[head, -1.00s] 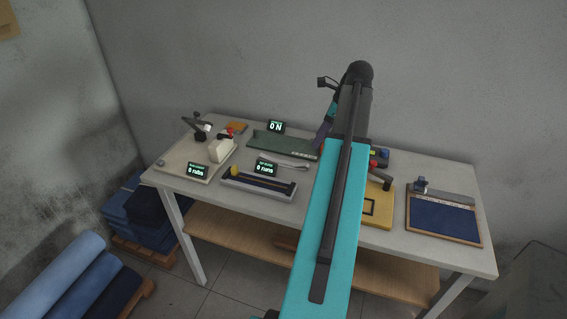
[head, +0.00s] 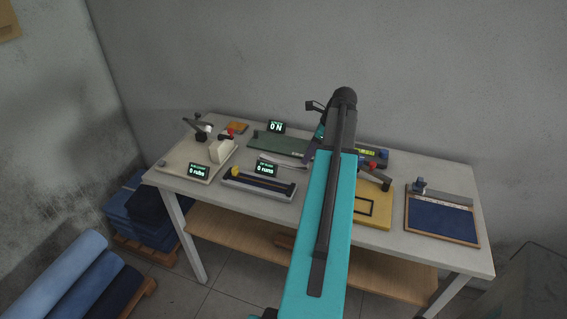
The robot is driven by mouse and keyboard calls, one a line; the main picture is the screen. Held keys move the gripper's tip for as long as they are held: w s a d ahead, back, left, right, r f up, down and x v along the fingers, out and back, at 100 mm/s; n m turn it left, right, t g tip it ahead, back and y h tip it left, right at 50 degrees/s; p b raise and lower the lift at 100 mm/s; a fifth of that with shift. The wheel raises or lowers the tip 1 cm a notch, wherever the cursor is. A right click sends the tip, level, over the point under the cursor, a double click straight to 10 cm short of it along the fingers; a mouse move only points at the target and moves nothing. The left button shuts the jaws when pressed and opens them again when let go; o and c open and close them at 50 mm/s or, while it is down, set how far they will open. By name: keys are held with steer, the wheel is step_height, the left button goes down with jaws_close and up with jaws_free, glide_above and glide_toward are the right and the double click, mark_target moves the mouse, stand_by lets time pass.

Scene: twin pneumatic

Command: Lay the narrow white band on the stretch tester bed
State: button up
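A thin pale strip, which looks like the narrow white band (head: 288,164), lies behind and right of the small "0 runs" sign. Its right end runs toward my gripper. A long grey device with a dark bed and a yellow knob, which may be the stretch tester (head: 259,187), stands at the table's front edge, just in front of the strip. My gripper (head: 311,151) is low over the table by the green mat's right end. My arm and wrist mostly hide it, so its fingers and any contact with the strip are unclear.
A cream rubbing device (head: 197,160) stands at the left and a green mat (head: 278,143) at the back. A yellow plate (head: 375,207) and a blue-topped framed board (head: 441,220) lie to the right. Bare tabletop shows between the yellow plate and the board.

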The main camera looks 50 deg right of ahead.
mark_target(285, 164)
steer(key=shift+f, duration=0.15)
steer(key=shift+p+x, duration=1.05)
steer(key=shift+x, duration=1.4)
steer(key=shift+c, duration=0.3)
jaws_close()
